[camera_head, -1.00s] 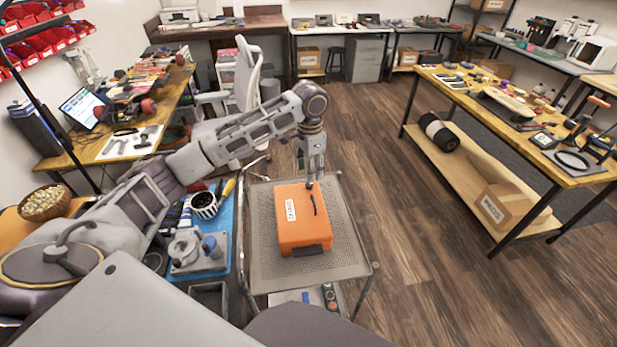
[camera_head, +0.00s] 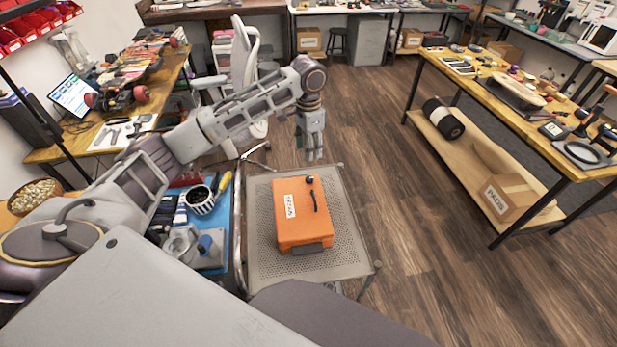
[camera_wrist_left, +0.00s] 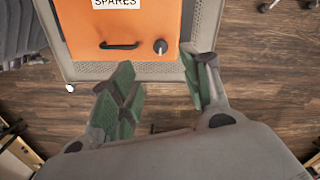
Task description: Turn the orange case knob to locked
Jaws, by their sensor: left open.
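The orange case (camera_head: 297,225) lies flat on a grey perforated cart top, with a white label reading SPARES. Its dark knob (camera_head: 310,180) is near the far edge, beside a black handle (camera_head: 316,201). In the left wrist view the knob (camera_wrist_left: 160,46) sits right of the handle (camera_wrist_left: 120,45) on the case (camera_wrist_left: 135,28). My left gripper (camera_head: 314,157) hangs just beyond the case's far edge, apart from the knob. In the wrist view its green fingers (camera_wrist_left: 165,95) are spread and empty. My right gripper is not in view.
The cart top (camera_head: 345,235) has bare room around the case. A blue mat (camera_head: 222,245) with a striped cup (camera_head: 201,199) and tools lies to the left. A long workbench (camera_head: 520,110) stands at the right, with open floor between.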

